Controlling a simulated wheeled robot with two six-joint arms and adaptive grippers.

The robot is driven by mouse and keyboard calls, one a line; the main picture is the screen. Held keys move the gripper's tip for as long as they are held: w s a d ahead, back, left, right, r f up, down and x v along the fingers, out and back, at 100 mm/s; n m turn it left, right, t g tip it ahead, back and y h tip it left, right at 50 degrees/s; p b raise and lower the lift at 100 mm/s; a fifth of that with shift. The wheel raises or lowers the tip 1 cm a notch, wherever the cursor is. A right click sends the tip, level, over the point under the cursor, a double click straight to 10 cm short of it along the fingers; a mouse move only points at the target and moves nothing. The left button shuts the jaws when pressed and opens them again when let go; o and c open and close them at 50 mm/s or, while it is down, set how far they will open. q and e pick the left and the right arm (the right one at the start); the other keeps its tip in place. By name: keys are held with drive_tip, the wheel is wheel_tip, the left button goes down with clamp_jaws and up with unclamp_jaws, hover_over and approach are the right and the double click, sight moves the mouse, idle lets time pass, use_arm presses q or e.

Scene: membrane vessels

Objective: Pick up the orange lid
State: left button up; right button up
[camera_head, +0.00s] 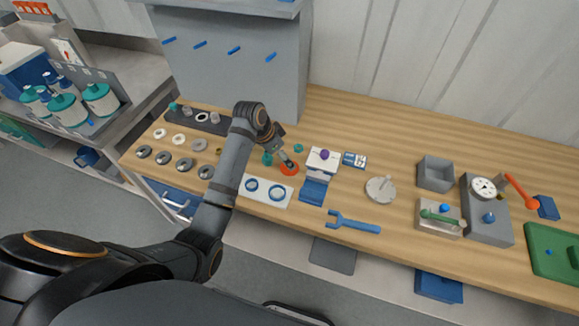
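The orange lid (289,169) lies on the wooden bench, seen as a flat orange-red disc left of the white block with a purple knob. My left gripper (287,160) is right at the lid, its tip over the disc and covering part of it. I cannot tell whether the fingers touch the lid or are closed on it. My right gripper does not show in this view.
Teal pieces (267,159) stand beside my gripper. A white plate (265,189) with blue rings lies in front. A blue wrench (353,223) lies to the right. Several metal discs (184,164) fill the bench's left end. Some bench stays clear behind.

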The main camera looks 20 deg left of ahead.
use_arm(q)
drive_tip(key=x, duration=0.2)
drive_tip(key=shift+w+d+f, duration=0.1)
drive_tip(key=shift+w+f, duration=0.05)
drive_tip(key=shift+f, duration=0.15)
drive_tip(key=p+x, duration=0.1)
drive_tip(key=x, duration=0.4)
drive_tip(key=shift+w+p, duration=0.15)
drive_tip(key=shift+p, duration=0.15)
drive_tip(key=c, duration=1.2)
